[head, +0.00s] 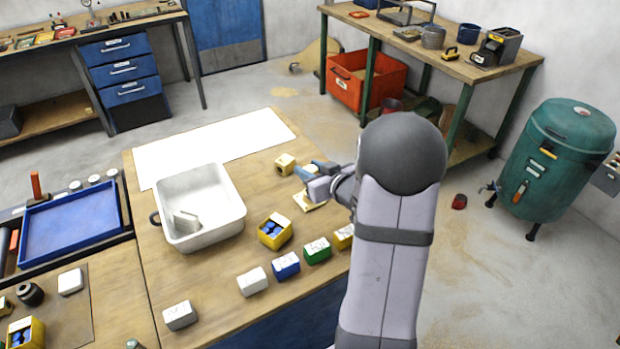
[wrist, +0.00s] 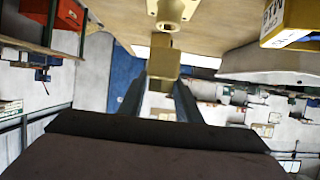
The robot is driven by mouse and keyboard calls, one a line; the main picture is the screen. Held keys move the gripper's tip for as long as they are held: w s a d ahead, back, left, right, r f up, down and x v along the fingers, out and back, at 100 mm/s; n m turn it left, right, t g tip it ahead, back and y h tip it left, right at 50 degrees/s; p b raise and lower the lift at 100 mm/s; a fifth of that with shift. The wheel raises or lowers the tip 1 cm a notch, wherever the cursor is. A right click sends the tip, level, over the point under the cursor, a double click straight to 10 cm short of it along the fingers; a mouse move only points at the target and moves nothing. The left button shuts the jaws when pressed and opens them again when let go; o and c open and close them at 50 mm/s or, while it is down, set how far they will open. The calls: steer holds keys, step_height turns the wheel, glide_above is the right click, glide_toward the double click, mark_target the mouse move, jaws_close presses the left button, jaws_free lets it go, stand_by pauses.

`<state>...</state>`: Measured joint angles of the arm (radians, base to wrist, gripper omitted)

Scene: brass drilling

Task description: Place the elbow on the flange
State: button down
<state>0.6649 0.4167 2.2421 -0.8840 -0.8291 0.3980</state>
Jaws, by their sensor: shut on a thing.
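The brass elbow (head: 285,164) is a small block-shaped fitting with a round opening, held at the ends of the bluish fingers of my gripper (head: 304,171). In the wrist view the elbow (wrist: 164,62) sits between the two fingertips (wrist: 163,80), and the jaws are shut on it. The brass flange (wrist: 172,12) lies on the wooden bench at the top of the wrist view, with round holes visible. In the head view the flange (head: 308,201) shows just below my gripper, partly hidden by it. The elbow is apart from the flange, held above the bench.
A white tub (head: 200,244) stands left of the flange. A yellow box with blue contents (head: 276,231) and green (head: 317,250), blue (head: 286,265) and yellow (head: 343,236) boxes line the bench front. A white sheet (head: 214,145) lies behind. A blue tray (head: 72,223) is far left.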

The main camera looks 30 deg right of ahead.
steer(key=shift+f, duration=1.45)
steer(key=shift+f, duration=0.1)
steer(key=shift+f, duration=0.15)
steer(key=c, duration=1.3)
jaws_free()
steer(key=shift+r, duration=0.25)
steer(key=shift+s, duration=0.3)
steer(key=v, duration=1.1)
steer(key=shift+s+r, duration=0.15)
steer(key=shift+s, duration=0.05)
